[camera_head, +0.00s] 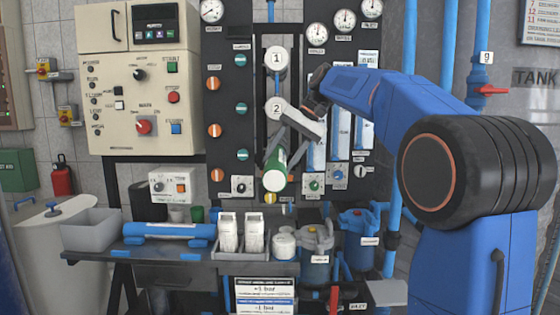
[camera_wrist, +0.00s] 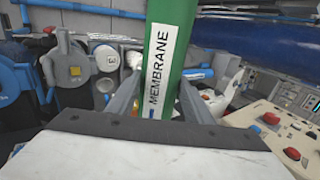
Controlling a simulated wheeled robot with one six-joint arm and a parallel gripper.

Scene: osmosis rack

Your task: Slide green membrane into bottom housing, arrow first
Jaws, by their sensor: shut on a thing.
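The green membrane (camera_head: 279,158) is a tube with a white near end, held tilted in front of the rack in the head view. In the wrist view the membrane (camera_wrist: 191,40) rises between my fingers, with a white label reading MEMBRANE. No arrow can be made out. My gripper (camera_head: 283,147) is shut on the membrane; its two fingers (camera_wrist: 154,105) lie on either side of it. In the head view, white caps marked 1 (camera_head: 276,58) and 2 (camera_head: 277,107) are stacked above the membrane. The bottom housing is hidden there.
A cream control box (camera_head: 140,80) stands left; gauges, valves and flow tubes crowd the panel. Blue pipes (camera_head: 397,150) run upright on the right.

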